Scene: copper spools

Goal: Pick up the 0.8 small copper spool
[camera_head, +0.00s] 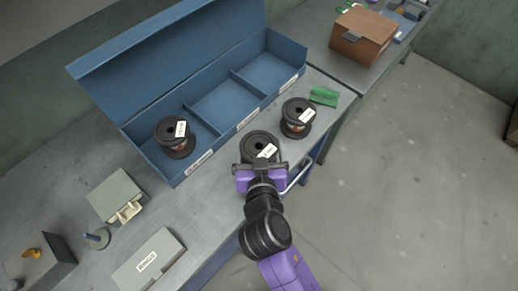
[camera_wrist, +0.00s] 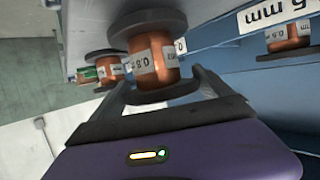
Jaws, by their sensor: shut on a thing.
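A copper spool (camera_head: 259,146) with black flanges and a white label is at my gripper (camera_head: 262,168), near the front edge of the grey table. In the wrist view the copper spool (camera_wrist: 152,58) stands between the two fingers of my gripper (camera_wrist: 160,90), and its label begins "0.8". The gripper is shut on this spool. A second spool (camera_head: 298,117) stands on the table to the right; it also shows in the wrist view (camera_wrist: 108,68), its label partly readable. A third spool (camera_head: 174,137) sits in the left compartment of the blue box.
The open blue box (camera_head: 205,155) has several compartments; the middle and right ones are empty. A green piece (camera_head: 324,95) lies right of the spools. A brown box (camera_head: 362,35) stands at the back right. A grey-green box (camera_head: 117,196) and a labelled case (camera_head: 148,262) are at left.

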